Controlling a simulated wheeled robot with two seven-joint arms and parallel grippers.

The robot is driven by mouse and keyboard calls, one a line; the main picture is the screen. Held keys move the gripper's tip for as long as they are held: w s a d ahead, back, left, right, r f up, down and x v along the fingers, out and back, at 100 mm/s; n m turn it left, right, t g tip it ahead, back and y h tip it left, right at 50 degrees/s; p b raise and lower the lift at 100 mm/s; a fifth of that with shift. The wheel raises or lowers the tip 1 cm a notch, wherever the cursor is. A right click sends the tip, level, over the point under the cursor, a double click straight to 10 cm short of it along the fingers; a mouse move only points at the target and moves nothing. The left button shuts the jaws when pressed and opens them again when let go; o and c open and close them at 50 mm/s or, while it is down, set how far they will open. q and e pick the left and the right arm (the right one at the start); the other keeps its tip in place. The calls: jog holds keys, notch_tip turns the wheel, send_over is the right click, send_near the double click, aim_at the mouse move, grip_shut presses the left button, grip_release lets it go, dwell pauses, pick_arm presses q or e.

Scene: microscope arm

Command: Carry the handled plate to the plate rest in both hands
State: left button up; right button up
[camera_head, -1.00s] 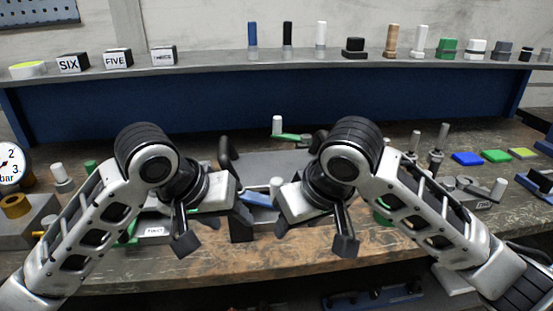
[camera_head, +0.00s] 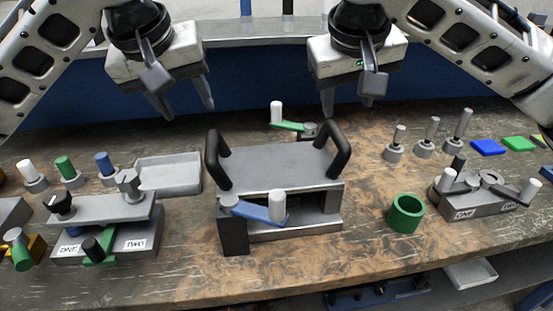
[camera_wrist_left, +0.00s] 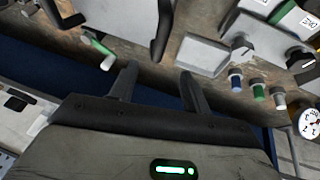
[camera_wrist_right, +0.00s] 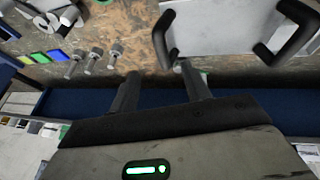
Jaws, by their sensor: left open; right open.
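The handled plate (camera_head: 275,168) is a flat grey plate with two upright black handles, left (camera_head: 215,160) and right (camera_head: 338,150). It sits level on a dark stand in the middle of the bench. It also shows in the left wrist view (camera_wrist_left: 118,22) and the right wrist view (camera_wrist_right: 222,25). My left gripper (camera_head: 187,110) is open and empty, above and behind the left handle. My right gripper (camera_head: 347,105) is open and empty, above and behind the right handle. Neither touches the plate. I cannot tell which fixture is the plate rest.
A shallow grey tray (camera_head: 168,176) and a knobbed fixture (camera_head: 105,212) stand left of the plate. A blue lever (camera_head: 258,212) with a white knob is in front, a green lever (camera_head: 288,126) behind. A green ring (camera_head: 406,213) and several posts stand right.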

aim_at(210, 142)
pick_arm(q)
jog(key=x, duration=1.5)
jog(key=shift+f, duration=0.1)
pick_arm(e)
jog(key=x, duration=1.5)
jog(key=shift+d, duration=0.1)
pick_arm(q)
grip_shut()
pick_arm(e)
grip_shut()
